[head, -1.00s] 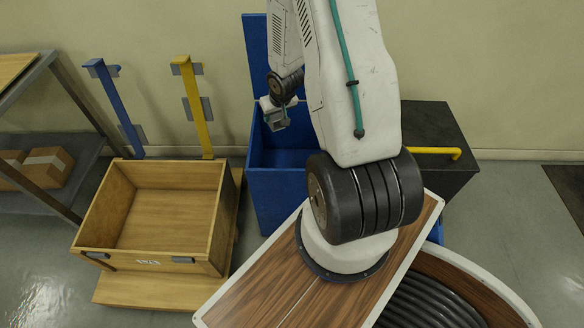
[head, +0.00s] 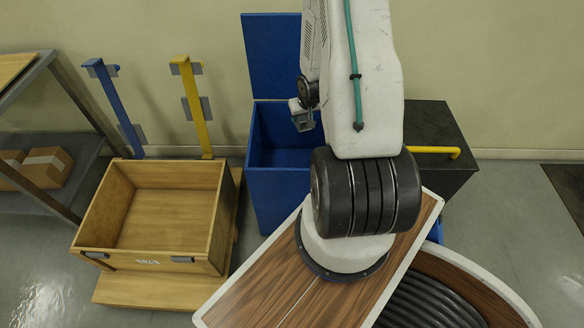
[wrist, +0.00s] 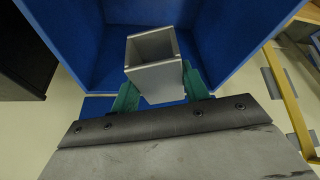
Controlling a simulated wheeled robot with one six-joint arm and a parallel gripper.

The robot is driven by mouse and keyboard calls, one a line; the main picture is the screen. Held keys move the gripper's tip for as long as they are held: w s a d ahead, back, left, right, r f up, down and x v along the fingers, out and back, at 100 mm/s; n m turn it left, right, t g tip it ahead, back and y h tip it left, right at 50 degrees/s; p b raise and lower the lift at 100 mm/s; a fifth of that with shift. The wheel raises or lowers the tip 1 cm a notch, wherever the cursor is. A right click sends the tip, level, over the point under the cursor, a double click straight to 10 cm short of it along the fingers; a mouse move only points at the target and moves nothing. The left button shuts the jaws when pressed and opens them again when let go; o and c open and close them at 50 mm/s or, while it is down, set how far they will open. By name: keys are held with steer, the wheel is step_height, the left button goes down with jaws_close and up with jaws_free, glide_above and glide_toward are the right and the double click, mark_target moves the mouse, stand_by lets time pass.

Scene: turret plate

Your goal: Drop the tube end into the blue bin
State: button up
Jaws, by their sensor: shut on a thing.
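The blue bin (head: 277,195) stands behind my base with its lid (head: 270,55) raised against the wall. My gripper (head: 303,120) is over the bin's open top in the head view. In the wrist view, the green fingers of my gripper (wrist: 155,86) are shut on the tube end (wrist: 153,62), a grey square hollow piece. The blue walls of the bin (wrist: 235,45) surround the tube end in that view. The tube end's exact height against the rim is hard to tell. My arm hides the right part of the bin in the head view.
An open wooden crate (head: 150,263) on a pallet stands left of the bin. A blue post (head: 113,105) and a yellow post (head: 191,105) rise behind it. A black cabinet (head: 428,125) with a yellow handle (head: 432,152) stands to the right. A shelf with cardboard boxes is at far left.

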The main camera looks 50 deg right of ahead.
steer(key=shift+f, duration=0.1)
steer(key=o, duration=1.4)
steer(key=shift+c, duration=0.2)
steer(key=v, duration=0.7)
steer(key=shift+s+a+r, duration=0.1)
steer(key=shift+r, duration=0.25)
